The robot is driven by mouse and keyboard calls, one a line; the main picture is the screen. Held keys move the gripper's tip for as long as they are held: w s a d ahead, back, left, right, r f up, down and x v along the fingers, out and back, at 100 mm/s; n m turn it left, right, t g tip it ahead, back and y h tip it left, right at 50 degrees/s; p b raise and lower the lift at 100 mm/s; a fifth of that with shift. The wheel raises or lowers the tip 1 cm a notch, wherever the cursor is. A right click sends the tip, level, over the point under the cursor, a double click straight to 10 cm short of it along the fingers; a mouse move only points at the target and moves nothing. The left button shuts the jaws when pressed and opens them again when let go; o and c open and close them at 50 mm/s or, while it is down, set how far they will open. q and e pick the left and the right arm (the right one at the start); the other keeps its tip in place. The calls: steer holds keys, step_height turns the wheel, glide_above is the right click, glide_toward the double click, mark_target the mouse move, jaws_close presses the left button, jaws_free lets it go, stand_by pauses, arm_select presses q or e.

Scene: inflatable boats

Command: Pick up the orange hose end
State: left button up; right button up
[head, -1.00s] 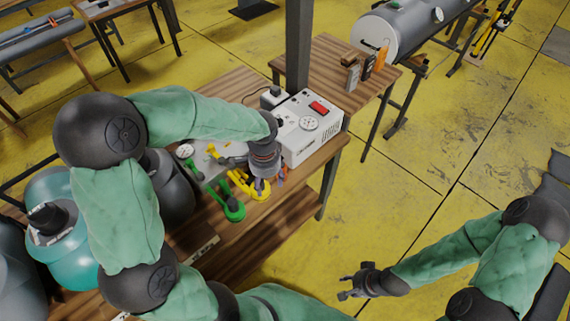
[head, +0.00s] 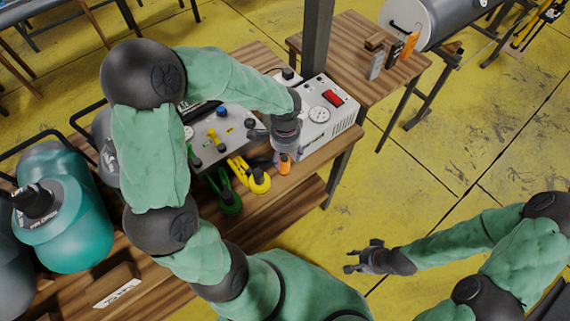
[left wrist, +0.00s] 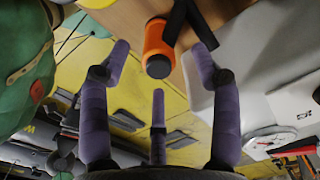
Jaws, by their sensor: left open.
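The orange hose end (head: 285,168) shows at the front edge of the workbench, just below my left gripper (head: 284,150) in the head view. In the left wrist view the orange hose end (left wrist: 158,42) is a cylinder with a dark end face and a black strap-like part beside it. The purple fingers of my left gripper (left wrist: 160,62) are spread around it, apart from it and holding nothing. In the head view the hand partly hides the bench behind it. My right gripper (head: 354,258) is over the floor, fingers spread and empty.
Yellow (head: 252,180) and green (head: 229,195) hose ends lie left of the orange one.

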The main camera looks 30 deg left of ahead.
mark_target(285, 165)
arm_select(q)
step_height(285, 165, down, 6)
steer(key=shift+f+b, duration=0.1)
steer(key=shift+b, duration=1.15)
steer(key=c, duration=1.2)
